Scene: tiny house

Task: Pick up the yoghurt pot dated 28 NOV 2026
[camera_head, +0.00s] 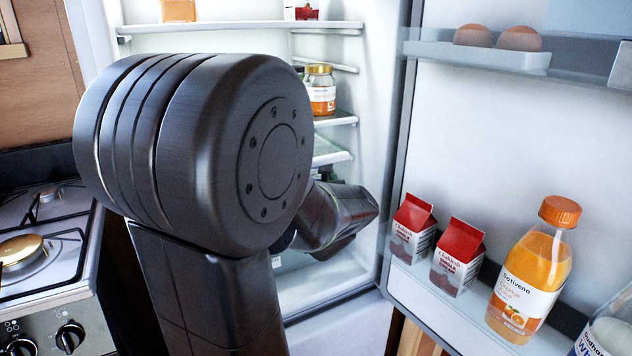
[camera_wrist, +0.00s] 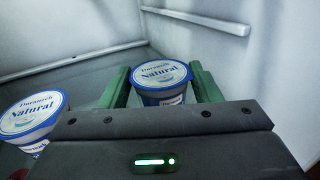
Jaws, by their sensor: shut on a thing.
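In the wrist view, my gripper (camera_wrist: 160,92) has its green fingers on either side of a yoghurt pot (camera_wrist: 160,76) and is shut on it. The pot has a white and blue lid reading "Natural" and stands upright. A second yoghurt pot (camera_wrist: 30,116) with the same lid is to the left, apart from my fingers. No date is readable on either pot.
The fridge is open, with shelves (camera_head: 335,119) above my wrist and a jar (camera_head: 320,90) on one. The door at right holds two red-topped cartons (camera_head: 458,258), an orange juice bottle (camera_head: 530,270) and eggs (camera_head: 519,39). A stove (camera_head: 40,240) is at left. Fridge walls are close around the pots.

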